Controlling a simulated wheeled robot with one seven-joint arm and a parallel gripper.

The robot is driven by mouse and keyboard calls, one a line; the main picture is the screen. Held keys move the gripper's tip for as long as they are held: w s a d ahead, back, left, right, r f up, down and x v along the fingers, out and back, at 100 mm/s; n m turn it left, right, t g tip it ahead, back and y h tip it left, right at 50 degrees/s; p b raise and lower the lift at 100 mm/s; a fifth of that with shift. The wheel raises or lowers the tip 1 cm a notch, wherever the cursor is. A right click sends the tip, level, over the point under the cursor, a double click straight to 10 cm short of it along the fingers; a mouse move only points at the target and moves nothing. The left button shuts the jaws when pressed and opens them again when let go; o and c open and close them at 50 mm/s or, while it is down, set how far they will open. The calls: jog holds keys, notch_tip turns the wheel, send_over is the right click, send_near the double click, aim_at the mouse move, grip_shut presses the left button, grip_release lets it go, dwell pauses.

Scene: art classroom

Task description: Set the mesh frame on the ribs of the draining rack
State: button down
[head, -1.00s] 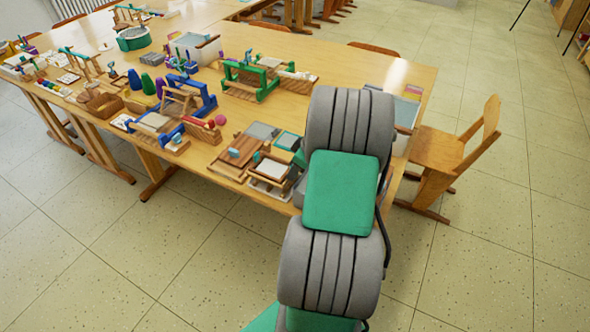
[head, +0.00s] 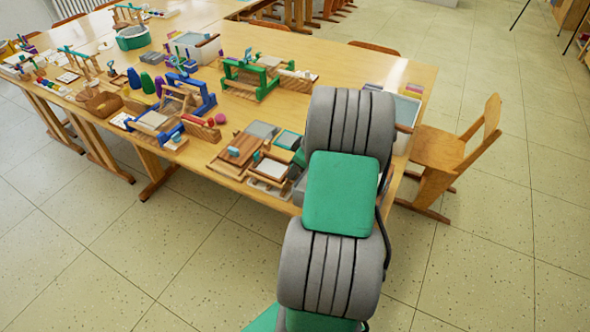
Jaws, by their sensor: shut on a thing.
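My arm covers the table's near right part, and my gripper is hidden behind it. I cannot see what it holds. Flat framed pieces lie left of my arm: a grey panel (head: 262,130), a teal-edged panel (head: 287,140) and a wooden-framed pale panel (head: 270,169). I cannot tell whether any of them is the mesh frame. No draining rack can be picked out for certain; a green-framed stand (head: 250,77) and a blue-ended wooden stand (head: 187,95) are on the table.
The long wooden table (head: 330,65) is crowded on its left and middle. A grey-white basin (head: 406,110) stands at the right end, partly behind my arm. A wooden chair (head: 450,155) is beside that end.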

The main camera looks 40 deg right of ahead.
jog(key=shift+f+b, duration=0.6)
jog(key=shift+f+b, duration=0.45)
jog(key=shift+b, duration=0.15)
dwell(0.8)
dwell(0.4)
jog(key=c, duration=1.1)
grip_release()
jog(key=v, duration=0.7)
jog(key=shift+s+r, duration=0.15)
jog(key=shift+r, duration=0.25)
